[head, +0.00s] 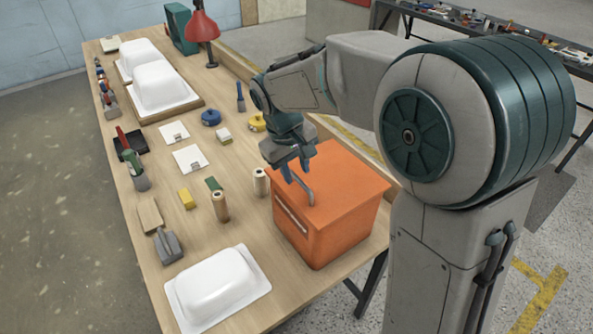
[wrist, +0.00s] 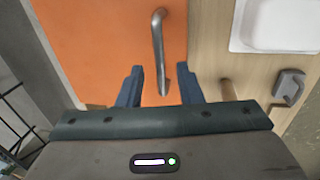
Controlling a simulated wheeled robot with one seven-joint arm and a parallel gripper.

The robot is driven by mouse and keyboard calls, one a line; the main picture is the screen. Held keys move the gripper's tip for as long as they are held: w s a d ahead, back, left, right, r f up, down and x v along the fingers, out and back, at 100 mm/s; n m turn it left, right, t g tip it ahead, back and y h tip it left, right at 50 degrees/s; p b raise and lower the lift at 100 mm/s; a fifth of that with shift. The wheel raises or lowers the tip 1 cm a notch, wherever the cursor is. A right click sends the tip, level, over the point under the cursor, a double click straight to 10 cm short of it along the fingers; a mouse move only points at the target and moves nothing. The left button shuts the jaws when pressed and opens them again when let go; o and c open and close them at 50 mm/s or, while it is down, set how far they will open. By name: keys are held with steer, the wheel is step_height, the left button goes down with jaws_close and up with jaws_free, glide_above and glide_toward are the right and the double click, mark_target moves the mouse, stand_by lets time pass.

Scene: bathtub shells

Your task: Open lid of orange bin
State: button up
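The orange bin (head: 325,238) stands at the right edge of the wooden workbench. Its orange lid (head: 345,185) is closed on top. A grey bar handle (head: 309,190) sits on the lid. In the wrist view the handle (wrist: 158,50) runs up and down over the orange lid (wrist: 100,40). My gripper (head: 296,172) is above the lid by the handle. In the wrist view my gripper's two blue fingers (wrist: 160,84) are apart, with the handle's lower end between them. The fingers do not visibly touch the handle.
Two cylinders (head: 220,207) (head: 260,182) stand left of the bin. A white tub shell (head: 218,287) lies at the bench's near end; it also shows in the wrist view (wrist: 275,25). More white shells (head: 160,86), tools and a red lamp (head: 203,26) occupy the far bench.

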steer(key=shift+w+d+f, duration=0.1)
steer(key=shift+d+f, duration=0.05)
steer(key=shift+f, duration=0.7)
jaws_close()
steer(key=shift+r, duration=0.1)
